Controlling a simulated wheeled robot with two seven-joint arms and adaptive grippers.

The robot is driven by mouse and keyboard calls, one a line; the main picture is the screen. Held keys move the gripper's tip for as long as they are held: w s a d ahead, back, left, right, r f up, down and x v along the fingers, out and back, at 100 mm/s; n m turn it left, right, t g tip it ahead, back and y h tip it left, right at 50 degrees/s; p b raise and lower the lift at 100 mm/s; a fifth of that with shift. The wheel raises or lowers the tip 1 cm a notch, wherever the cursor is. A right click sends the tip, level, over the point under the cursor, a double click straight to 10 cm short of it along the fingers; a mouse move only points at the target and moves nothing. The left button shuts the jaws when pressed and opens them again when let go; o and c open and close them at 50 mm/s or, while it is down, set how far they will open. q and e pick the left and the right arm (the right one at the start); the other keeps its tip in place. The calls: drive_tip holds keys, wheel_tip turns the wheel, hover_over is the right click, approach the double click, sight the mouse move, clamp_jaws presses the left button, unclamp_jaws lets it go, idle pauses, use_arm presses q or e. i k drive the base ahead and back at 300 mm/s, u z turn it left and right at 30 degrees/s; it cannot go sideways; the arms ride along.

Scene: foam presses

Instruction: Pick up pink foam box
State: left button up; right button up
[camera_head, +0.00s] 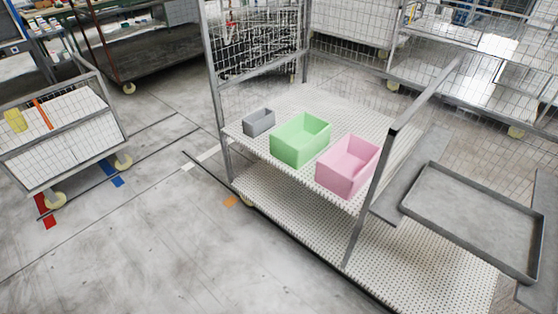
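The pink foam box (342,181) is an open-topped box standing upright on the upper perforated shelf (285,171) of a metal cart. It sits near the shelf's front edge, close to a grey upright post (372,187) of the cart on its right. A green box (297,146) stands to its left, with a small gap between them. Neither of my grippers shows in the head view.
A small grey box (258,122) stands left of the green one. A grey tray (474,222) lies right of the post. The cart's lower shelf (290,210) is bare. A wheeled mesh cart (62,141) stands at left. The floor (140,240) before the cart is clear.

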sight(343, 170)
drive_tip(key=u, duration=0.85)
drive_tip(key=i, duration=3.35)
drive_tip(key=z, duration=2.4)
